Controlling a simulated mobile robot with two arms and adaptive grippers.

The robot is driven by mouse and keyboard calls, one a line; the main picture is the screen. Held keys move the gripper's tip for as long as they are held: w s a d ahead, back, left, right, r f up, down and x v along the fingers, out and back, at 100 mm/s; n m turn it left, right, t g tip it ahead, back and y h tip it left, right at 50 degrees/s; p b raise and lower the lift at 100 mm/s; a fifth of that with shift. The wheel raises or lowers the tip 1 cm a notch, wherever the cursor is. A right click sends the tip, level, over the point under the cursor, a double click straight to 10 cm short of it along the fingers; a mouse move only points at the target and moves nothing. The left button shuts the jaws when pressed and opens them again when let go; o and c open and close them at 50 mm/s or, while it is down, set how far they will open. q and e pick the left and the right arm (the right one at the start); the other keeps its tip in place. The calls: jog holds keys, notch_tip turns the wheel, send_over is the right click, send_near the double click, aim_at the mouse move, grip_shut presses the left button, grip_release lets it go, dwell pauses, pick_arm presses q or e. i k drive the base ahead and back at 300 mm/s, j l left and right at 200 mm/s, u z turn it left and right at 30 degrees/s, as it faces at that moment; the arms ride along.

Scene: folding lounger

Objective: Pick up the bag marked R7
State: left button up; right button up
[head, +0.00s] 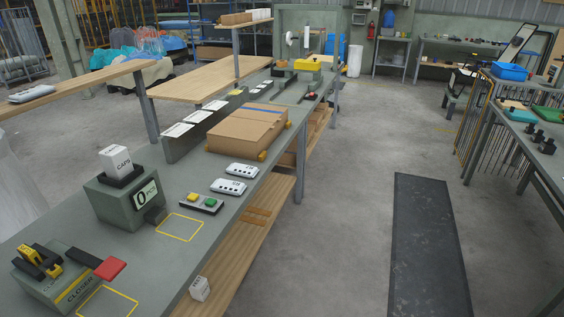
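Two small flat white packs lie on the grey workbench (60,215): one pack (243,170) is farther back, the other pack (229,186) is just in front of it. Both have dark marks too small to read. A third similar white pack (32,92) lies on a wooden shelf board at the far left, its marks also unreadable. I cannot tell which, if any, is marked R7. Neither of my grippers shows in the head view.
A button box (200,203), a cardboard carton (247,132) and a closer device (48,278) share the bench. Another CAPS box (200,289) sits on the lower shelf. Floor to the right is open, with a dark mat (428,245).

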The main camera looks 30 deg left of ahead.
aim_at(241, 170)
jog(key=i+u, duration=0.25)
jog(key=i, duration=0.25)
jog(key=i+l+u, duration=0.25)
jog(key=i, duration=0.25)
jog(key=i+l+u, duration=0.2)
jog(key=i, duration=0.3)
jog(key=i+l+u, duration=0.25)
jog(key=i, duration=0.25)
jog(key=l, duration=0.1)
